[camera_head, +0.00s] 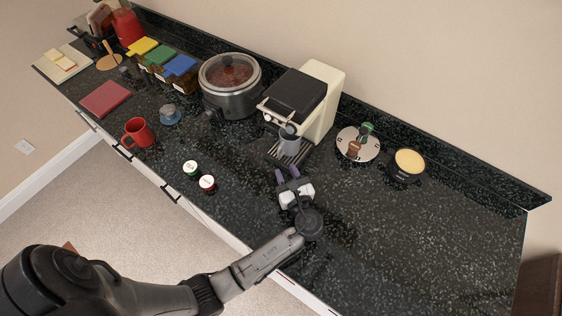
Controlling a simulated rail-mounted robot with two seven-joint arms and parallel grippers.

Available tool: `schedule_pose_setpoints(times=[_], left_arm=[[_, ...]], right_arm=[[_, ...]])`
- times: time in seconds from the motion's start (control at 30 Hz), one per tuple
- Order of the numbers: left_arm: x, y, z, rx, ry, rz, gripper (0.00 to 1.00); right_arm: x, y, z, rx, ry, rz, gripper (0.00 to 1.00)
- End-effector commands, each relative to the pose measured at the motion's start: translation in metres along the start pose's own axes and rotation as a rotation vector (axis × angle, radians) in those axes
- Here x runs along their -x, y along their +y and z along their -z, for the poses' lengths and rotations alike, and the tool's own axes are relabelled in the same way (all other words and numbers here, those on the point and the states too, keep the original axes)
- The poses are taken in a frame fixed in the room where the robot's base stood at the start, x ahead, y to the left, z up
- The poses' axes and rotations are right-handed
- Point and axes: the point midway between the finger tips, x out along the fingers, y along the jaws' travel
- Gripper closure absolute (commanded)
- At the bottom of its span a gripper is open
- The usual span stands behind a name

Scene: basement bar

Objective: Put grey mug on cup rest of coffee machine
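The cream and black coffee machine (319,98) stands at the back of the dark speckled counter. A grey mug (289,147) appears upright on the cup rest (279,154) at the machine's front, under its spout. My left gripper (287,174) is just in front of the cup rest, above the counter. The fingertips look apart from the mug. My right gripper is not in view.
Two small lidded cups (207,182) and a red mug (139,133) stand to the left, with a small blue-grey item (169,115) behind. A slow cooker (230,84) is left of the machine. A round tray (345,143) and a yellow-filled bowl (408,163) are right. The right counter is clear.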

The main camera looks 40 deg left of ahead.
Motion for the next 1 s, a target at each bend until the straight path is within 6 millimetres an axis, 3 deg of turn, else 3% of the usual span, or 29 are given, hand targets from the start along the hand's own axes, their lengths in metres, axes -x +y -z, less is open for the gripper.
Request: schedule_pose_setpoints(times=[0.1,0.3,0.77,0.87,1.0], left_arm=[[0.018,0.000,0.002,0.001,0.002,0.000,0.64],[0.036,0.000,0.001,0.000,0.001,0.000,0.64],[0.041,0.000,0.000,0.002,0.001,0.000,0.64],[0.040,0.007,0.002,0.046,0.027,-0.006,0.64],[0.037,0.035,0.012,0.272,0.155,-0.042,0.64]], right_arm=[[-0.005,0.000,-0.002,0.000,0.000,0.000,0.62],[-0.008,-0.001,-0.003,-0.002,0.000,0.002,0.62],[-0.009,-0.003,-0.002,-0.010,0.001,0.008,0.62],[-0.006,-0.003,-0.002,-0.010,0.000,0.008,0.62],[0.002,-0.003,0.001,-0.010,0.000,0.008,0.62]])
